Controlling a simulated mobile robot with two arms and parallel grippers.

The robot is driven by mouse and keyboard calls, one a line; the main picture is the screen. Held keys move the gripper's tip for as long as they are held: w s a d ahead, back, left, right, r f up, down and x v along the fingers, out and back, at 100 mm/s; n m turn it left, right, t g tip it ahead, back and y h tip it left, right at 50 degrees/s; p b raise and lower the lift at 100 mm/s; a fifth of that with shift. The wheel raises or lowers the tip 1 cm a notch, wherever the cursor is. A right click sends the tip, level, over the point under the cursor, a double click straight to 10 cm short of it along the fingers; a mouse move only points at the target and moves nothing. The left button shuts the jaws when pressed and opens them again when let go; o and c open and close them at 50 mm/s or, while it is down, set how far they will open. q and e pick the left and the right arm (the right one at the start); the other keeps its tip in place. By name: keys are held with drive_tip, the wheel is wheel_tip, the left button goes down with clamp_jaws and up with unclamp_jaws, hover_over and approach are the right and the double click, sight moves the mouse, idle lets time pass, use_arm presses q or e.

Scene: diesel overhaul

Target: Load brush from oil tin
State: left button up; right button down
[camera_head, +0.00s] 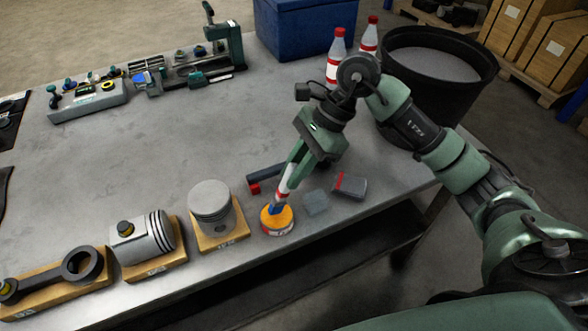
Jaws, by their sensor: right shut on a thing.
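My right gripper (296,165) is shut on a brush (283,187) with a white and red handle. The brush is tilted, and its blue lower end is at the top of the small oil tin (277,220). The tin has an orange top and a pale label band, and stands near the table's front edge. I cannot tell how deep the brush tip sits in the tin. My left gripper is not in view.
A piston (211,203), a piston on its side (140,238) and a connecting rod (55,276) rest on wooden blocks left of the tin. A dark red-striped block (349,186) and a grey pad (316,203) lie right. Bottles (336,62) and a black bin (440,65) stand behind.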

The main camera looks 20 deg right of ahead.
drive_tip(key=shift+f+b, duration=0.5)
drive_tip(key=shift+b, duration=0.1)
idle(0.7)
drive_tip(key=shift+s+f+b, duration=0.1)
drive_tip(key=shift+b, duration=0.3)
idle(1.8)
wheel_tip(320, 180, up, 2)
drive_tip(key=shift+r+p, duration=0.1)
drive_tip(key=shift+p, duration=0.5)
drive_tip(key=shift+r+p, duration=1.05)
drive_tip(key=shift+r, duration=1.45)
